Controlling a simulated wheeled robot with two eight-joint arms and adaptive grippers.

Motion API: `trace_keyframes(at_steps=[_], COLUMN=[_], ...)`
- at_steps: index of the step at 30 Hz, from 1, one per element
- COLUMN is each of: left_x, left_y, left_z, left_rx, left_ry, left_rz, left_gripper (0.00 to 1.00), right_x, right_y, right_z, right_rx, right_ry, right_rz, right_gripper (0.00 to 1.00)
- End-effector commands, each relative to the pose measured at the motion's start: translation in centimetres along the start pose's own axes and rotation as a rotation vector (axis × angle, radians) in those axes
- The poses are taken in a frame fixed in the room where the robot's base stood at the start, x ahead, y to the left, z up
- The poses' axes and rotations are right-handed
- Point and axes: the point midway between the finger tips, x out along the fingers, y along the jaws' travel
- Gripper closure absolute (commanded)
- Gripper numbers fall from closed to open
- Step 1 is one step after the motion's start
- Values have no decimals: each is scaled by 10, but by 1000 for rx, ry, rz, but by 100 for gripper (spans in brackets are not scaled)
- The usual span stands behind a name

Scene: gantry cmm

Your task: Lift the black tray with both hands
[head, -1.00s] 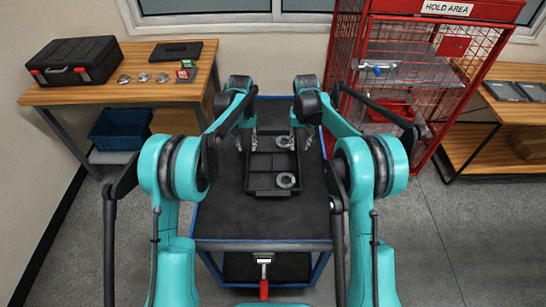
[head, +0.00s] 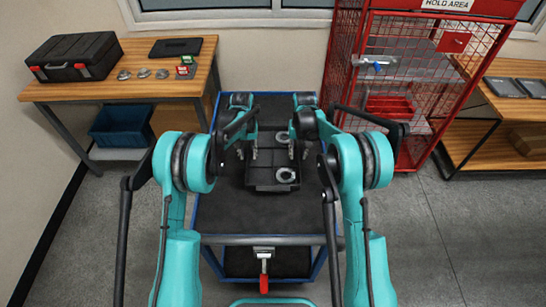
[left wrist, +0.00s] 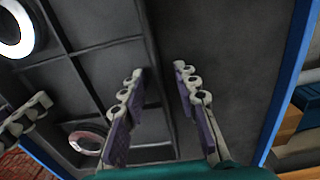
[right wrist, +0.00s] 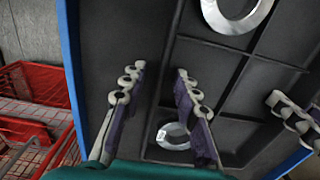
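The black tray (head: 272,187) lies on the cart between my two arms. It has compartments and holds two grey metal rings, a near one (head: 286,174) and a far one (head: 283,138). My left gripper (head: 247,153) is at the tray's left side; in the left wrist view its fingers (left wrist: 158,82) are apart, with the tray's side wall (left wrist: 150,50) between them. My right gripper (head: 304,151) is at the right side; in the right wrist view its fingers (right wrist: 158,82) are apart around the opposite wall (right wrist: 172,50). I see no finger clearly pressing on a wall.
The dark cart top (head: 225,213) has free room in front of the tray. A wooden bench (head: 120,88) with a black case (head: 75,57) stands left. A red mesh cage (head: 410,80) stands close on the right, with a wooden shelf unit (head: 480,150) beyond it.

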Motion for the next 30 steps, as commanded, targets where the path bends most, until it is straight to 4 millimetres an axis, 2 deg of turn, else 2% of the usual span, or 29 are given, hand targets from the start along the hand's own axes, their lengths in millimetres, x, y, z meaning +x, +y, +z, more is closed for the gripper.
trace_keyframes(at_steps=[5, 6, 9, 23, 30], left_x=[0, 0, 0, -2, -15], left_y=[0, 0, 0, 0, 0], left_z=[0, 0, 0, 0, 0], left_rx=[0, 0, 0, 0, 0], left_ry=[0, 0, 0, 0, 0], left_rz=[0, 0, 0, 0, 0], left_gripper=[70, 75, 100, 100, 100], right_x=[0, 0, 0, -2, -15], right_y=[0, 0, 0, 0, 0], right_z=[0, 0, 0, 0, 0], right_rx=[0, 0, 0, 0, 0], right_ry=[0, 0, 0, 0, 0], right_rz=[0, 0, 0, 0, 0], right_gripper=[70, 75, 100, 100, 100])
